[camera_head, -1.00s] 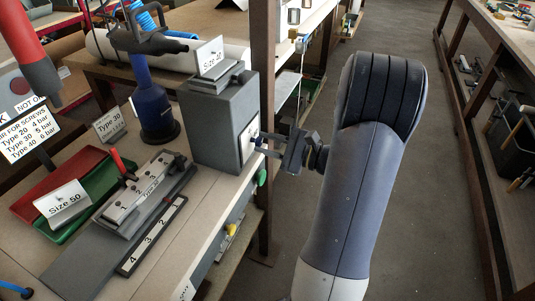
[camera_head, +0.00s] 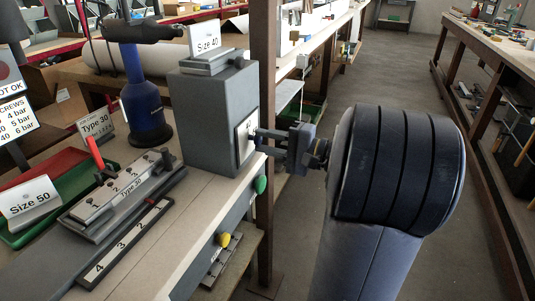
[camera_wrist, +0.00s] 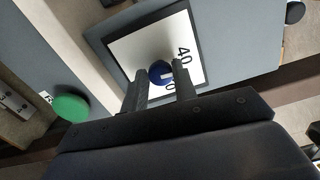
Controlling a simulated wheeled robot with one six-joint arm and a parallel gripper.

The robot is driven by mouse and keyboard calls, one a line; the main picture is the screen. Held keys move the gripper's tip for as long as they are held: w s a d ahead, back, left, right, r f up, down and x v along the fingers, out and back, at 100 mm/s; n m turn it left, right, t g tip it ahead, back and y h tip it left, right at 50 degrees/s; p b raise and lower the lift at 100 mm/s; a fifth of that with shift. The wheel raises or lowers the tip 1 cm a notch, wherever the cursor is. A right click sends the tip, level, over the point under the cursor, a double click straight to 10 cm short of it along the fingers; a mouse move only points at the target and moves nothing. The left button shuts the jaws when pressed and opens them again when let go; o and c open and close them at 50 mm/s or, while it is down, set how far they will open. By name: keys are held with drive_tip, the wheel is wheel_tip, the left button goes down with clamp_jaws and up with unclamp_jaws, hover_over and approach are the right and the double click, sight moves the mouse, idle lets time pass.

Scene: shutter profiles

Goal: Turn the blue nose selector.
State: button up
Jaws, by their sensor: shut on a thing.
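The blue nose selector (camera_wrist: 160,72) is a small round knob with a white mark. It sits on a white dial plate (camera_wrist: 135,50) with numbers, "40" among them, on the side of a grey box (camera_head: 213,115). My gripper (camera_wrist: 160,84) is at the knob, with one finger on each side, shut on it. In the head view my gripper (camera_head: 257,138) reaches the dial plate (camera_head: 245,140) from the right, and its fingers mostly hide the knob there.
A "Size 40" sign (camera_head: 205,38) stands on the box. A green button (camera_head: 260,185) and a yellow knob (camera_head: 223,240) are on the bench front below. The aisle floor behind is clear.

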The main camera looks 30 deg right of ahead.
drive_tip(key=shift+f+n+b, duration=0.15)
drive_tip(key=shift+n+b, duration=0.35)
drive_tip(key=shift+b, duration=0.05)
drive_tip(key=o, duration=1)
drive_tip(key=shift+c, duration=0.2)
drive_tip(key=p+v, duration=0.1)
drive_tip(key=v, duration=0.9)
drive_tip(key=shift+s+d+p, duration=0.25)
drive_tip(key=shift+s+p, duration=0.05)
drive_tip(key=shift+s, duration=0.05)
drive_tip(key=shift+w, duration=0.1)
